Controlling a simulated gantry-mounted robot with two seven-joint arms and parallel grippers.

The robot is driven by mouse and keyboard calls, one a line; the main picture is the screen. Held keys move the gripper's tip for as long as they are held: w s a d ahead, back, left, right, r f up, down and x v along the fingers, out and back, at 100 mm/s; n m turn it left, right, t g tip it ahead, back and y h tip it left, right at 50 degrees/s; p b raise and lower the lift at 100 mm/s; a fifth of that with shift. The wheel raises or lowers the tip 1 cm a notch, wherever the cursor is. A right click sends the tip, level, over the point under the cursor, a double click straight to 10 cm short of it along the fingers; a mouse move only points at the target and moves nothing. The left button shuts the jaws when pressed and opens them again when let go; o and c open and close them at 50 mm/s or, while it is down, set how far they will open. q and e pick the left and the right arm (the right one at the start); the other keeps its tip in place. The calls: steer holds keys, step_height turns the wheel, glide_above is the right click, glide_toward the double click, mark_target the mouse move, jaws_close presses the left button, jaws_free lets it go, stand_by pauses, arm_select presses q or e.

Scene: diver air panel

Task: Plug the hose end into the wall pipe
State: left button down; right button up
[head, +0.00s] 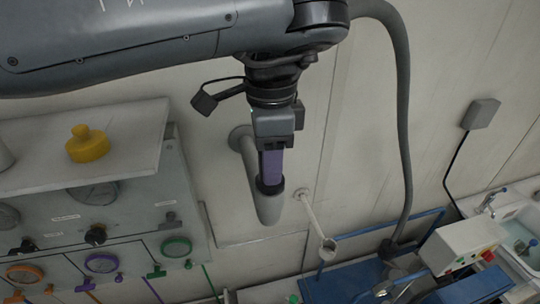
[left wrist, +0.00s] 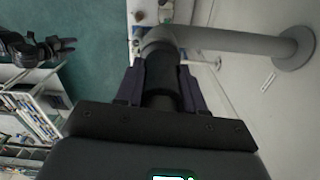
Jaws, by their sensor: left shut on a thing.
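My left gripper (head: 271,168) points down in the head view, with its purple fingers shut on the dark hose end (left wrist: 161,82). The fingers hide most of the hose end. The grey wall pipe (head: 262,208) comes out from a round wall flange and bends upward. A black collar (head: 270,187) sits at the pipe's upper end, directly below the fingers. In the left wrist view the hose end lines up with the elbow of the wall pipe (left wrist: 235,40). How deep it sits in the pipe cannot be told. My right gripper seems to show in the left wrist view (left wrist: 62,46), its opening unclear.
A gauge panel (head: 150,215) with a yellow knob piece (head: 87,144) on its top stands left. A grey hose (head: 403,130) hangs at right to a blue rack (head: 350,285). A sink (head: 515,230) is far right.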

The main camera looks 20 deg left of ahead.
arm_select(q)
steer(key=shift+f, duration=0.5)
steer(key=c, duration=0.6)
jaws_free()
steer(key=shift+r, duration=0.1)
step_height(320, 180, up, 6)
steer(key=p, duration=0.2)
steer(key=shift+p, duration=0.4)
steer(key=shift+r, duration=0.75)
